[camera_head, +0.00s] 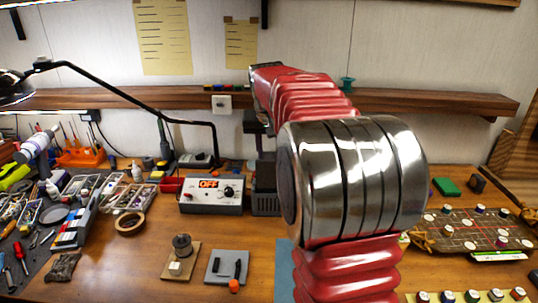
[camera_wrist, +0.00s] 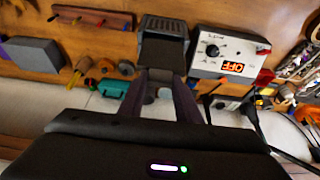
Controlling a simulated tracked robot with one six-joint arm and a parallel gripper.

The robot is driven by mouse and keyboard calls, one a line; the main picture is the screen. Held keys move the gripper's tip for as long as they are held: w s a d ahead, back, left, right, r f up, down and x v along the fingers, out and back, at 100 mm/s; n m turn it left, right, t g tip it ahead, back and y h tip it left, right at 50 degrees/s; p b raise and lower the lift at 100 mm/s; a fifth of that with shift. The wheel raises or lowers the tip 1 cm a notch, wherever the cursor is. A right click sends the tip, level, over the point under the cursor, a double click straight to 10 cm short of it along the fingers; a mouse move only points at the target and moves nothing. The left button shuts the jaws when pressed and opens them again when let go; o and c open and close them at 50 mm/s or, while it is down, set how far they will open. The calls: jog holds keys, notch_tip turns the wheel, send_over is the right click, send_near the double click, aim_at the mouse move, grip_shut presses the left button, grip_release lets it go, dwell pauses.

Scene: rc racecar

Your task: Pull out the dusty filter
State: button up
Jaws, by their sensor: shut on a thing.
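In the wrist view my gripper (camera_wrist: 162,78) points at a dark grey, square-framed filter (camera_wrist: 163,55), and its two fingers are shut on the near edge. A ridged grey top (camera_wrist: 163,24) shows just beyond the filter. I cannot tell how far the filter is inside its housing. In the head view the dark grey housing (camera_head: 264,203) stands on the desk beside the control box, partly behind my arm. My fingertips are hard to make out there.
A white control box (camera_head: 211,194) reading OFF stands close left of the housing, also in the wrist view (camera_wrist: 228,52). A wooden shelf (camera_head: 440,103) runs along the wall above. A black lamp arm (camera_head: 140,97) reaches in from the left. Tools and parts crowd the left desk.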

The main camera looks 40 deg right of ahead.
jog(key=shift+r, duration=1.15)
